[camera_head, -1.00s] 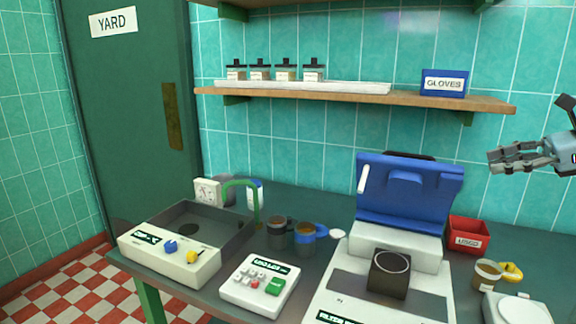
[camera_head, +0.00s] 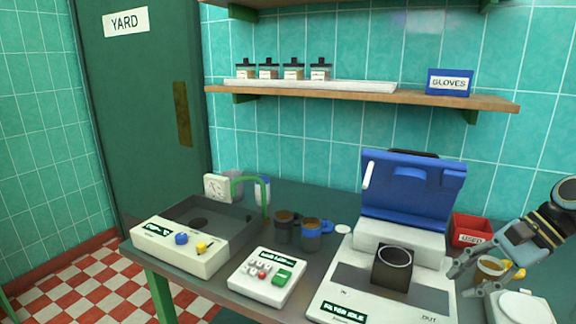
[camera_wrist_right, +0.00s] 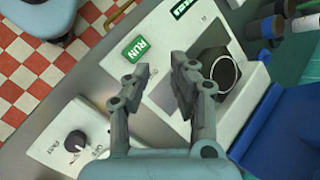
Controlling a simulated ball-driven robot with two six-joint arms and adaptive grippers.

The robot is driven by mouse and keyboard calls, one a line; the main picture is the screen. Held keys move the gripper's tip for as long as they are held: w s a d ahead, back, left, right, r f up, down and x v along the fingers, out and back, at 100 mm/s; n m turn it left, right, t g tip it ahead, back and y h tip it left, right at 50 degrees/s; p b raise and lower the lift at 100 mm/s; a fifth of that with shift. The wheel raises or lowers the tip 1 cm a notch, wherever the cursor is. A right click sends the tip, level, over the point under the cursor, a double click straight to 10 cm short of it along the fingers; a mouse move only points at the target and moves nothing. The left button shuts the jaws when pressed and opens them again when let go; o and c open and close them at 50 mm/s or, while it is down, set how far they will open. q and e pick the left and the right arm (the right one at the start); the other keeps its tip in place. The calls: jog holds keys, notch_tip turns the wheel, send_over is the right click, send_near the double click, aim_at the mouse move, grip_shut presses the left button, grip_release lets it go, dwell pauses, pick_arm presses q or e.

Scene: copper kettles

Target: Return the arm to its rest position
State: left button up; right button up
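My right gripper (camera_head: 461,282) is low at the right of the head view, its arm coming in from the right edge. Its fingers are apart with nothing between them. It hangs over the right end of the filter machine (camera_head: 345,275), partly in front of a tan mug with a yellow handle (camera_head: 490,267). My left gripper is not in view.
The machine's blue lid (camera_head: 415,200) stands open. A red bin (camera_head: 470,231) is behind the gripper and a white device (camera_head: 522,308) below it. Two mugs (camera_head: 286,227) (camera_head: 311,235), a keypad box (camera_head: 267,278) and a sink unit (camera_head: 180,252) stand left. A shelf (camera_head: 340,95) runs above.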

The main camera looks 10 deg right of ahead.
jog(key=s+a+f+n+h, duration=0.25)
jog(key=s+a+n, duration=0.2)
jog(key=s, duration=0.25)
jog(key=s+a+f+n+h, duration=0.1)
jog(key=s+a+f+n, duration=0.35)
jog(key=s, duration=0.25)
jog(key=s+r+n+t+h, duration=0.1)
jog(key=s+r+n+h, duration=0.5)
jog(key=s, duration=0.5)
notch_tip(320, 180, down, 33)
jog(key=s+d+g+y+b, duration=0.1)
jog(key=s+d+b, duration=0.1)
jog(key=b, duration=0.6)
jog(key=s+f+g+b, duration=0.1)
jog(key=s+f+b, duration=0.3)
jog(key=s+f, duration=0.5)
jog(key=s+d+f+m+b, duration=0.1)
jog(key=s+f+b, duration=0.3)
jog(key=s+f, duration=0.5)
notch_tip(320, 180, down, 6)
jog(key=shift+s+d+f+g, duration=0.25)
jog(key=shift+s+g, duration=0.1)
jog(key=shift+g, duration=0.05)
